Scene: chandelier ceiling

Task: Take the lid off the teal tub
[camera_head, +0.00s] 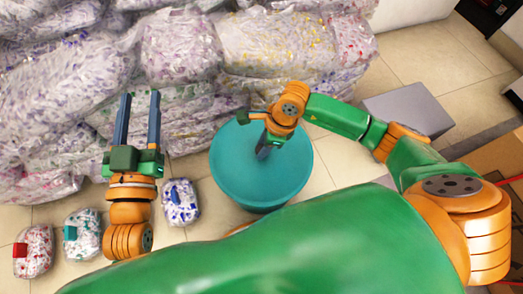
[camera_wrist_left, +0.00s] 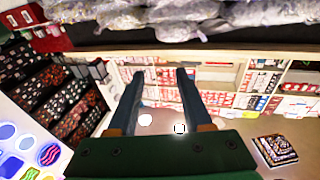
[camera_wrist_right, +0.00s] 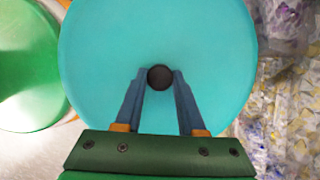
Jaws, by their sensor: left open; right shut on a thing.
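The teal tub (camera_head: 262,205) stands on the tiled floor in the middle of the head view. Its round teal lid (camera_head: 289,168) covers the top; I cannot tell whether it is seated or raised. The lid also fills much of the right wrist view (camera_wrist_right: 158,35), with a dark round knob (camera_wrist_right: 160,77) at its centre. My right gripper (camera_head: 264,150) is over the lid, and its fingertips (camera_wrist_right: 160,79) are shut on the knob. My left gripper (camera_head: 139,98) is open and empty, left of the tub, with its fingers pointing away from me.
Stacked clear bags (camera_head: 180,50) of coloured pieces rise behind the tub. A grey box (camera_head: 407,108) stands at right. Tiled floor (camera_head: 345,182) shows beside the tub.

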